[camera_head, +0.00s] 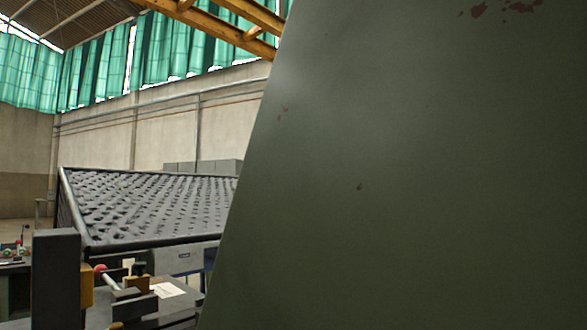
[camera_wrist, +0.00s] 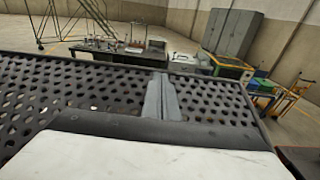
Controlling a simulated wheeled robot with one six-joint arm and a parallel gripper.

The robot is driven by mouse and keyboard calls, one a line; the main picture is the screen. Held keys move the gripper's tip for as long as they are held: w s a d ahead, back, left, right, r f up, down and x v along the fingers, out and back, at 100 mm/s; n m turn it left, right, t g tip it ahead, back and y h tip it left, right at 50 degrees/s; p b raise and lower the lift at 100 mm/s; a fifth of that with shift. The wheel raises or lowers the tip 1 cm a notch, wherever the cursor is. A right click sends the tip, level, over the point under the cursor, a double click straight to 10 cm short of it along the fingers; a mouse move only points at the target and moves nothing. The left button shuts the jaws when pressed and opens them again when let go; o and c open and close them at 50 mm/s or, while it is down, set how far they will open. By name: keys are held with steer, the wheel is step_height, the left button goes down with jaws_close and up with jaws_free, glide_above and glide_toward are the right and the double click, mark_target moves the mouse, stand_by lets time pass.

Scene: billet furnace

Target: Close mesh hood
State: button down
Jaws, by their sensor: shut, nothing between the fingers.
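The mesh hood (camera_head: 150,205) is a dark perforated panel in a black tube frame. In the head view it stands tilted at left centre, its right part hidden behind a large green-grey panel. In the wrist view the hood (camera_wrist: 95,90) spreads across the picture, its far frame bar running behind my fingertips. My gripper (camera_wrist: 162,86) is shut and empty, its grey fingers pointing over the mesh towards that bar. I cannot tell whether they touch it. My gripper does not show in the head view.
The green-grey panel (camera_head: 410,180) fills the right of the head view. A bench with a vise-like tool (camera_head: 130,295) stands in front of the hood. In the wrist view a workbench (camera_wrist: 120,50), grey cabinets (camera_wrist: 232,32) and a yellow-framed cart (camera_wrist: 292,92) stand beyond, with open floor between.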

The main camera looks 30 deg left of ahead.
step_height(320, 180, down, 7)
steer(key=a+h, duration=0.1)
steer(key=h, duration=0.2)
steer(key=shift+w+a, duration=0.15)
steer(key=shift+a, duration=0.2)
steer(key=shift+d+r, duration=0.1)
steer(key=shift+r, duration=0.05)
steer(key=v, duration=1.7)
steer(key=shift+w+d, duration=0.1)
steer(key=shift+w, duration=0.15)
steer(key=shift+d, duration=0.15)
